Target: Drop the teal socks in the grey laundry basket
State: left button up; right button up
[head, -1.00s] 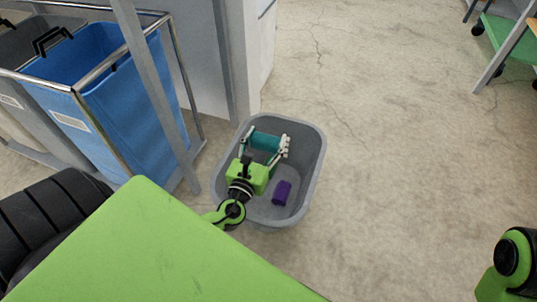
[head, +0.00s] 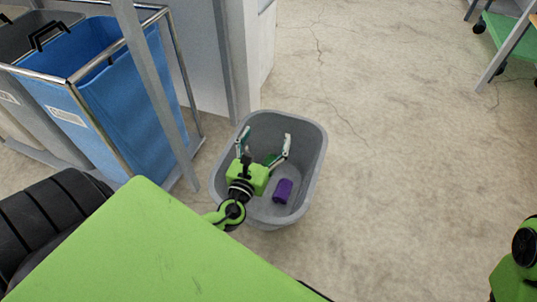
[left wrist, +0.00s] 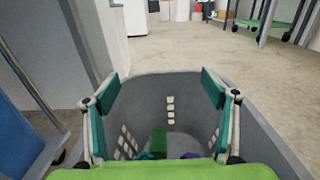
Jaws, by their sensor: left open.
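The grey laundry basket (head: 318,160) stands on the floor in the middle of the head view; its wall also shows in the left wrist view (left wrist: 270,130). My left gripper (head: 266,138) is over the basket with its fingers spread and nothing between the fingertips. My right gripper is out of view.
A purple rolled item (head: 283,190) lies in the basket. A blue laundry bag (head: 110,90) in a metal frame stands to the left, beside a grey upright post and white cabinet. A green-shelved cart (head: 505,30) is far right. The floor right of the basket is clear.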

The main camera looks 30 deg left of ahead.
pick_arm(q)
jog(key=v, duration=1.2)
